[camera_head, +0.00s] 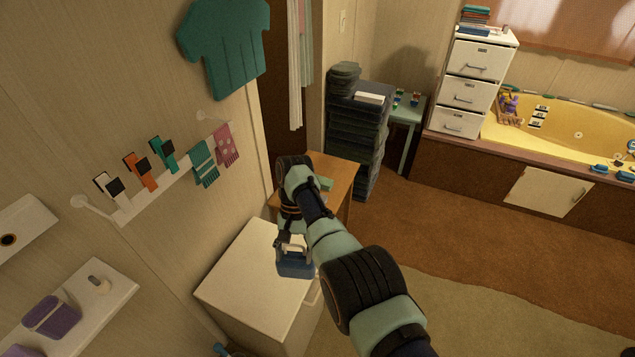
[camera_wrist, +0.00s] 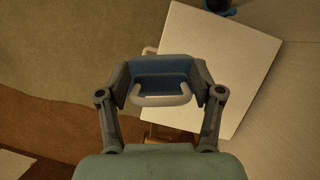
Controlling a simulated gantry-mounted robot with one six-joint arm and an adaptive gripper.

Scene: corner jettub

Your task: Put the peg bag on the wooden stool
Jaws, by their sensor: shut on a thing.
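The peg bag (camera_head: 295,266) is a blue, open-topped bag with a pale handle. My gripper (camera_head: 291,243) is shut on it. In the wrist view the bag (camera_wrist: 160,68) sits between the two fingers of my gripper (camera_wrist: 161,84), its pale handle towards the camera. In the head view it overlaps the white cabinet top; its exact height above it is hard to tell. The wooden surface (camera_head: 343,165) behind the cabinet looks like the wooden stool; my arm hides part of it. A small green thing (camera_head: 326,184) shows at that surface.
The white cabinet (camera_head: 240,275) stands against the left wall, its top bare; it also shows in the wrist view (camera_wrist: 235,70). A rail with hanging cloths (camera_head: 205,165) is on that wall. A dark stack (camera_head: 358,130) stands behind the stool. Brown carpet (camera_head: 440,210) is clear at right.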

